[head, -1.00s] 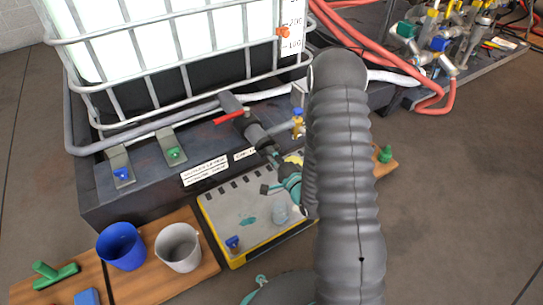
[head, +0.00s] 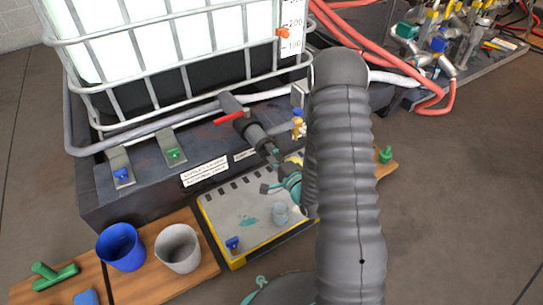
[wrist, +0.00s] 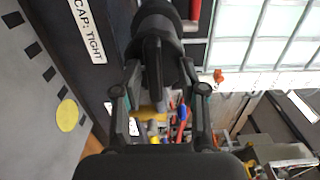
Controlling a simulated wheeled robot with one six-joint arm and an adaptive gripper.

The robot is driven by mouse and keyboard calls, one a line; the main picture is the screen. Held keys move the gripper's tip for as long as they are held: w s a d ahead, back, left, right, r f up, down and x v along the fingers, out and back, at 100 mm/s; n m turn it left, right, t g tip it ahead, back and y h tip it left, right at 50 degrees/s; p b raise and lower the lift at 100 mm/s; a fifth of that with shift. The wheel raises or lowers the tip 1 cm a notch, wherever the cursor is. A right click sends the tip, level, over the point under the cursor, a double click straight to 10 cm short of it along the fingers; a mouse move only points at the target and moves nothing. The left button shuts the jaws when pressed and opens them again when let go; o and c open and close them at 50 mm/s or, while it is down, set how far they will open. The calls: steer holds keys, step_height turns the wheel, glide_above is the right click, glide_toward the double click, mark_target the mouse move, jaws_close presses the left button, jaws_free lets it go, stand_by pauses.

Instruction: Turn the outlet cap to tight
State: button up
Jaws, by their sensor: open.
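The outlet valve (head: 250,127) of the white caged tank has a red handle (head: 229,117) and points down toward the front. Its black outlet cap (wrist: 155,55) fills the top middle of the wrist view, with a raised bar across its face. My gripper (wrist: 158,80) is open, with one finger on each side of the cap's bar and gaps visible beside it. In the head view my gripper (head: 272,170) is at the valve's lower end, partly hidden by my arm. A label reading "CAP: TIGHT" (wrist: 88,28) is beside the cap in the wrist view.
A grey tray with a yellow edge (head: 236,262) lies below the valve. A blue cup (head: 121,246) and a grey cup (head: 178,248) stand on a wooden board at left. Red hoses (head: 385,60) run behind my arm. The floor at right is clear.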

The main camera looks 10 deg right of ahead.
steer(key=o, duration=0.6)
steer(key=r, duration=0.6)
steer(key=shift+w+r, duration=0.35)
steer(key=shift+r, duration=0.05)
steer(key=shift+w+r, duration=0.25)
steer(key=shift+r, duration=0.05)
steer(key=s+r, duration=0.2)
steer(key=r, duration=0.1)
steer(key=shift+d+r, duration=0.1)
steer(key=shift+r, duration=0.05)
steer(key=c, duration=0.6)
steer(key=shift+w+f, duration=0.4)
steer(key=shift+f, duration=0.15)
steer(key=shift+f, duration=0.1)
